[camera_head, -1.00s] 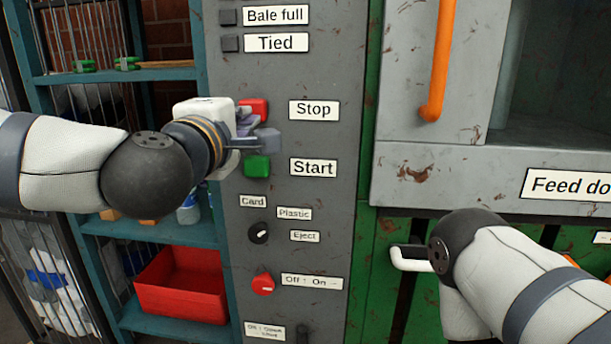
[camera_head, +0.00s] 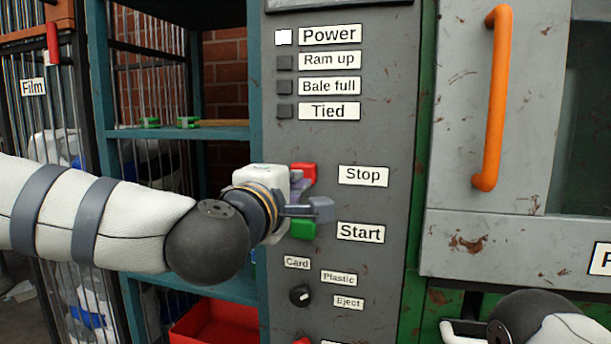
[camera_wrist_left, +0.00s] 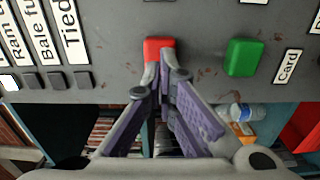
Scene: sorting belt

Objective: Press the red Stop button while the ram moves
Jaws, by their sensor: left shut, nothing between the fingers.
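The red Stop button (camera_head: 303,171) is on the grey control panel (camera_head: 390,120), left of its Stop label (camera_head: 364,175). My left gripper (camera_head: 312,203) is in front of the panel, shut and empty, and partly hides the button in the head view. In the left wrist view, its fingertips (camera_wrist_left: 166,76) overlap the near edge of the red button (camera_wrist_left: 157,48); I cannot tell whether they touch it. The green Start button (camera_head: 302,229) is just below, also in the wrist view (camera_wrist_left: 243,57). The ram is not visible. My right gripper is out of view; part of its arm shows at bottom right.
The Power lamp (camera_head: 283,37) is lit white; the Ram up lamp (camera_head: 284,63) and those below are dark. A black selector knob (camera_head: 300,295) is below Start. An orange door handle (camera_head: 492,100) stands to the right, a teal shelf (camera_head: 180,132) to the left.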

